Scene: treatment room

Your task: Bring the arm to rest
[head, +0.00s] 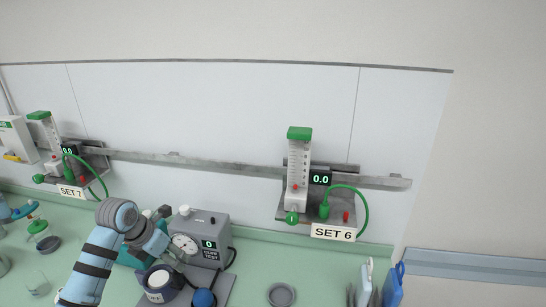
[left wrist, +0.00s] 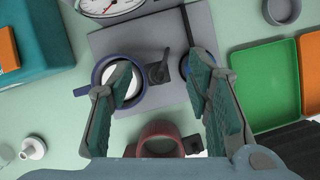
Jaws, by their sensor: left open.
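My left arm (head: 90,265) comes in from the lower left in the head view, in light blue with dark bands. Its gripper (head: 168,250) hangs over the bench beside a grey gauge box. In the left wrist view the gripper (left wrist: 165,85) is open, its two green-padded fingers wide apart with nothing held between them. Below the gap are a grey plate (left wrist: 145,38) and a small black upright part (left wrist: 160,68). A blue-rimmed round cup (left wrist: 79,91) is partly hidden by the left finger. My right gripper is in neither view.
The gauge box (head: 208,228) stands close by on the green bench (head: 325,262). A dark red ring (left wrist: 160,131) lies under the wrist. A teal box (left wrist: 35,50) and a green tray (left wrist: 262,85) flank it. Flowmeter SET 6 (head: 298,175) hangs on the wall rail.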

